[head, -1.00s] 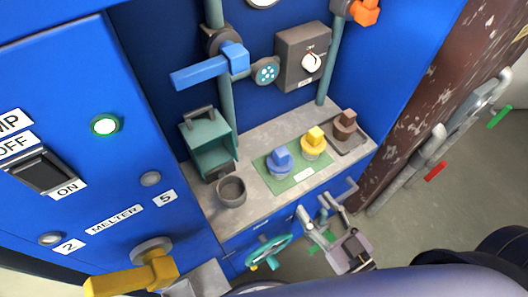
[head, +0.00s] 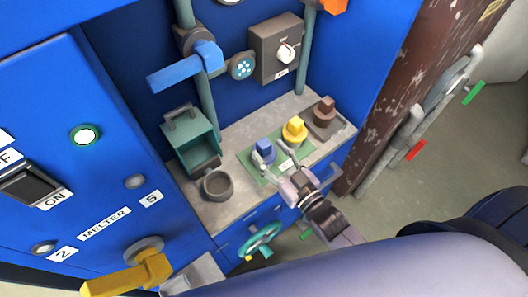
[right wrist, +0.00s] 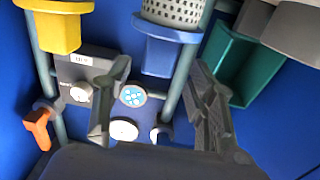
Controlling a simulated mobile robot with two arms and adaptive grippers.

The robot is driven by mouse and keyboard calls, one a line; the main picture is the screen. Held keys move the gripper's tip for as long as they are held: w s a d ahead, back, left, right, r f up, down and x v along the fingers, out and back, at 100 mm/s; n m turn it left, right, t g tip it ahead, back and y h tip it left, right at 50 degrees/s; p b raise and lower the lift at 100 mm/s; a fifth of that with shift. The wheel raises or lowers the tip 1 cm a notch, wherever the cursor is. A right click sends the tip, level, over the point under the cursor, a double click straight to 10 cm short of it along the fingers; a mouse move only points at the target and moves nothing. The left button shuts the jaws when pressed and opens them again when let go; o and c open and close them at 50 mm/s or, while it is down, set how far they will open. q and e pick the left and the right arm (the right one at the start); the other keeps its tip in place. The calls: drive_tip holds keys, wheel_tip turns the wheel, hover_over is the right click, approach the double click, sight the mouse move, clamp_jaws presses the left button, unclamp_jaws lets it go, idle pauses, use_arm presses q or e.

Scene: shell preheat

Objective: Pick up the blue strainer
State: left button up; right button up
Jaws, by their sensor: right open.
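The blue strainer (head: 264,151) stands on a green mat (head: 306,150) on the grey counter, partly covered by my right gripper. In the right wrist view its blue handle block (right wrist: 170,52) and perforated basket (right wrist: 173,9) show ahead of the fingers, roughly between them in the picture. My right gripper (head: 275,157) is open and empty, its fingers pointing at the strainer from the front. In the right wrist view the fingers (right wrist: 158,92) are spread wide. I cannot tell whether either finger touches the strainer. My left gripper is not in view.
A dark round cup (head: 217,186) and a teal bin (head: 191,145) stand left. A blue lever (head: 185,70) and a knob box (head: 277,48) are above.

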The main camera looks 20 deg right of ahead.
sight(268, 148)
drive_tip(key=x, duration=0.4)
drive_tip(key=shift+d, duration=0.1)
drive_tip(key=shift+c, duration=0.4)
clamp_jaws()
